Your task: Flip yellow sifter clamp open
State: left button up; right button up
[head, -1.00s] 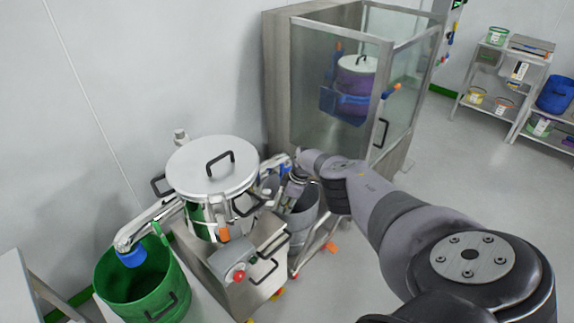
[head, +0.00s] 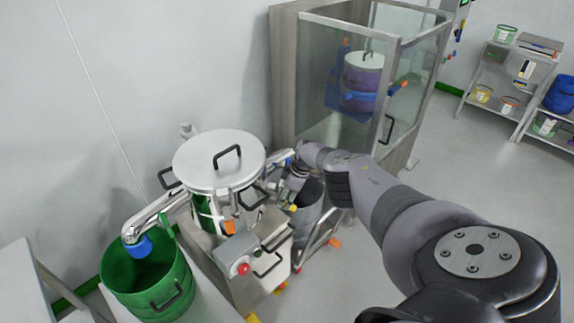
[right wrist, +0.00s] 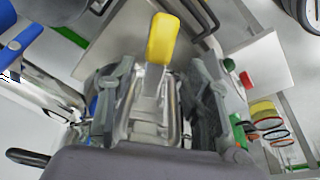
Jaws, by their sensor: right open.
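The sifter (head: 218,162) is a round steel drum with a lid and black handles, at centre left in the head view. The yellow clamp (right wrist: 162,38) shows as a yellow-tipped lever in the right wrist view. A small yellow spot, likely its tip, shows just below my right gripper (head: 292,188) in the head view. My right gripper is open at the sifter's right side. In the right wrist view its fingers (right wrist: 160,85) stand on either side of the metal lever, below the yellow tip. Contact cannot be told. My left gripper is not in view.
An orange clamp (head: 230,227) is on the sifter's front. A green bin (head: 150,285) stands under the left spout, and a grey bin (head: 308,207) sits at right beneath my gripper. A glass-walled cabinet (head: 345,80) stands behind. Open floor lies to the right.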

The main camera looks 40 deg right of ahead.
jog(key=shift+s+d, duration=0.15)
jog(key=shift+d, duration=0.25)
jog(key=shift+d+r, duration=0.15)
jog(key=shift+r, duration=0.15)
jog(key=shift+s+r, duration=0.35)
jog(key=shift+r, duration=0.35)
jog(key=v, duration=0.9)
jog(key=shift+r, duration=0.45)
jog(key=shift+w, duration=0.1)
jog(key=shift+c, duration=0.4)
